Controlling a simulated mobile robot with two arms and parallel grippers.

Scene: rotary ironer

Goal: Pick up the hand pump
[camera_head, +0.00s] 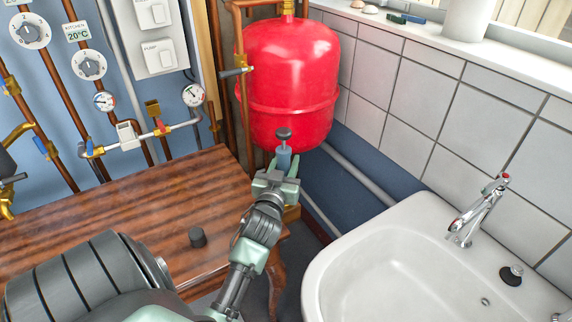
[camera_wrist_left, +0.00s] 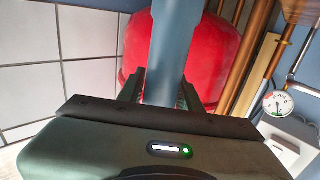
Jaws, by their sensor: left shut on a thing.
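The hand pump (camera_head: 284,158) is a small blue-grey cylinder with a black knob-like handle on top. It stands roughly upright in front of the red tank, above the floor gap by the table's right end. My left gripper (camera_head: 283,170) is shut on it, one finger on each side of its body. In the left wrist view the pump (camera_wrist_left: 173,45) runs up between the two dark fingers (camera_wrist_left: 162,92), and its ends are out of sight there. My right gripper is not in view.
A red tank (camera_head: 290,75) hangs close behind the pump. A white washbasin (camera_head: 420,255) with a tap (camera_head: 480,212) is at right. Pipes and gauges line the wall.

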